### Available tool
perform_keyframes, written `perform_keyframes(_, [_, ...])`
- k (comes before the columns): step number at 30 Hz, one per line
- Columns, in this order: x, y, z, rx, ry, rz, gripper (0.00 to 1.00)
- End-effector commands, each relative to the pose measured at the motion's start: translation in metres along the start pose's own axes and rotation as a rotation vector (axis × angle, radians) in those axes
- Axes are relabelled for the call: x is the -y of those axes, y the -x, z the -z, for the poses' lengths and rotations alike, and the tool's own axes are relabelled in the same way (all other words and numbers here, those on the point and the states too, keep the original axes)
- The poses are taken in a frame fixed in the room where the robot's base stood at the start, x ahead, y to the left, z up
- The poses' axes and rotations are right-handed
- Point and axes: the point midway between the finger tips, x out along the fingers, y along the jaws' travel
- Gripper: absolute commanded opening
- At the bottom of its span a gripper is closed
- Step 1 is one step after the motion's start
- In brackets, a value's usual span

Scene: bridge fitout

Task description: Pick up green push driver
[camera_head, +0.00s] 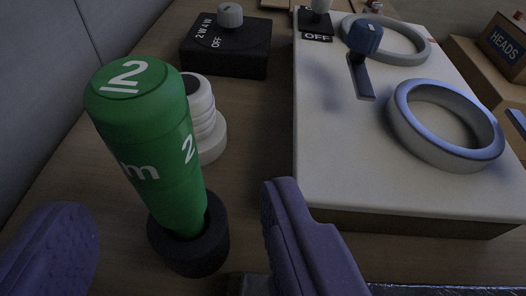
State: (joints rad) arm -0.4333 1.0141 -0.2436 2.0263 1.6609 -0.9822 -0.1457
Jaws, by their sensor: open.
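The green push driver (153,142) stands in a dark round holder (188,248) at the left, leaning slightly to the left. It has white "2" and "m" markings, and its lower end is hidden in the holder. My gripper (170,232) shows as two purple fingers at the bottom, one left and one right of the driver and holder. The fingers are open and apart. From this view the driver stands between or just beyond them, and I cannot tell the exact depth. No contact shows.
A white ribbed part (206,125) stands close behind the driver. A black switch box (225,48) with a knob is farther back. A white panel (345,150) with rings and a blue-topped lever (364,38) fills the right. A box labelled HEADS (504,45) is far right.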

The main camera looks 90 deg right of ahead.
Motion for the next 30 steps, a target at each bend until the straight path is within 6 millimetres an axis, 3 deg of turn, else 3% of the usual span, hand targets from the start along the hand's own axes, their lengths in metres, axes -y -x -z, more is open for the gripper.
perform_keyframes(11, [0.005, -0.037, 0.001, 0.004, -0.003, 0.002, 0.63])
perform_keyframes(18, [0.010, -0.075, 0.006, 0.003, -0.004, 0.002, 0.63])
perform_keyframes(25, [0.011, -0.078, 0.007, 0.004, -0.003, 0.005, 0.63])
perform_keyframes(30, [0.011, -0.078, 0.007, 0.004, -0.003, 0.004, 0.26])
